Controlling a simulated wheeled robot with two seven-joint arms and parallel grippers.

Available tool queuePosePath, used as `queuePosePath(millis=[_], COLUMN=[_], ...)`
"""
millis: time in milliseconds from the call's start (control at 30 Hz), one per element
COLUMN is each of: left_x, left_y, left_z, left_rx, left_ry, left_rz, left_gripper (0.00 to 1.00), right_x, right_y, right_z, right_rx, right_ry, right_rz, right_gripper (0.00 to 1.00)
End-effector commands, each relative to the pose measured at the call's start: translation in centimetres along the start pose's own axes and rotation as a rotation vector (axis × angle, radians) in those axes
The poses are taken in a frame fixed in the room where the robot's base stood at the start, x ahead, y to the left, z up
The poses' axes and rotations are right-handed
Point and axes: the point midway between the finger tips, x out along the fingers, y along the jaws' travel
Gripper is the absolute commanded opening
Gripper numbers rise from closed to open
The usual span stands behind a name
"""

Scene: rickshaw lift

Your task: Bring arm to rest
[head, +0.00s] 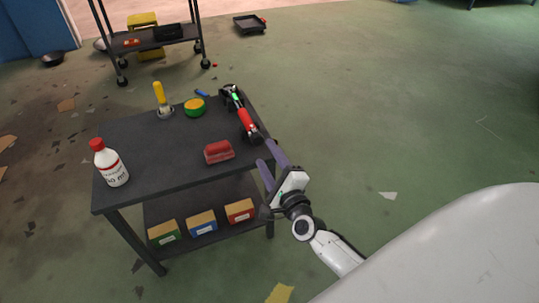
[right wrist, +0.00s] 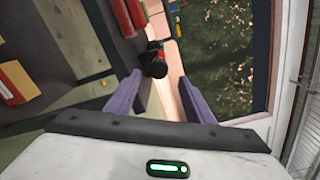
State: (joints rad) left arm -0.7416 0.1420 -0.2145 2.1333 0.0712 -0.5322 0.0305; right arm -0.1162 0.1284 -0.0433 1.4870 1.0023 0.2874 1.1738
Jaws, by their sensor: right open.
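My right gripper (head: 269,164) is open and empty, just off the right edge of the dark table. Its two purple fingers also show spread apart in the right wrist view (right wrist: 157,95). A red and black toy-like rickshaw or tool (head: 245,120) lies along the table's right edge, beyond the fingertips and apart from them. In the right wrist view a dark knob with red (right wrist: 156,62) shows between and beyond the fingers. My left gripper is not in view.
The dark table (head: 150,150) holds a white bottle with a red cap (head: 110,163), a red block-like brush (head: 218,152), a green-yellow roll (head: 195,106) and a yellow-handled tool (head: 160,97). Boxes (head: 202,222) sit on its lower shelf. Green floor (head: 390,110) at right is mostly clear.

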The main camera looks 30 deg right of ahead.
Motion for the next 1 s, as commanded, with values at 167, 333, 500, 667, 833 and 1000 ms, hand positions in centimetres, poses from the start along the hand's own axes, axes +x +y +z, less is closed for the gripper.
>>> queuePosePath(millis=[167,333,500,667,833,1000], left_x=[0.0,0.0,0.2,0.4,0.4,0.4], left_y=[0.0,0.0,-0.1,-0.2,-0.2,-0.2], left_z=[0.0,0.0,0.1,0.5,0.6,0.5], left_rx=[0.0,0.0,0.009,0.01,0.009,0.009], left_ry=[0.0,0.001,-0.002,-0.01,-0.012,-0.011], left_rz=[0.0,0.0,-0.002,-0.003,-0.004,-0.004], left_gripper=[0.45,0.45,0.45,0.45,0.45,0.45], right_x=[0.0,0.0,-0.1,-2.2,-8.3,-16.0], right_y=[0.0,-0.1,0.1,2.2,6.2,8.8], right_z=[0.0,0.0,0.5,4.9,10.1,10.4], right_rx=[0.0,0.0,-0.019,-0.247,-0.728,-1.221], right_ry=[0.0,0.0,-0.015,-0.169,-0.446,-0.695], right_rz=[-0.001,-0.002,0.011,0.143,0.361,0.574], right_gripper=[0.49,0.49,0.49,0.49,0.49,0.49])
